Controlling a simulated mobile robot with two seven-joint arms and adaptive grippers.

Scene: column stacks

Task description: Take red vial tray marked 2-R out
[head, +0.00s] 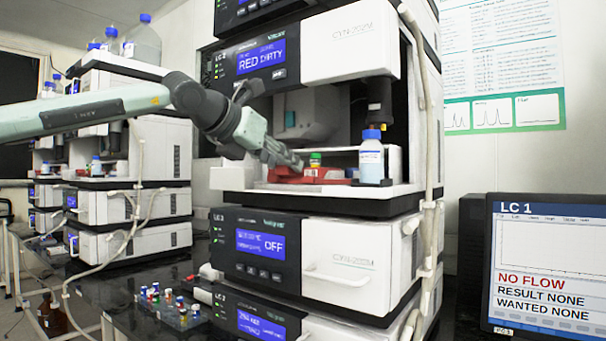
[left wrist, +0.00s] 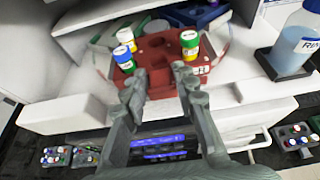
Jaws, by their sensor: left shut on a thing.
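The red vial tray (head: 290,178) sits in the open bay of the middle instrument in the head view. My right gripper is not in view.
A blue-capped bottle (head: 371,160) stands right of the tray on the bay's ledge. Other trays (left wrist: 208,12) lie behind the red one. A rack of several vials (head: 170,308) sits on the black bench. A monitor (head: 541,265) stands at the right.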

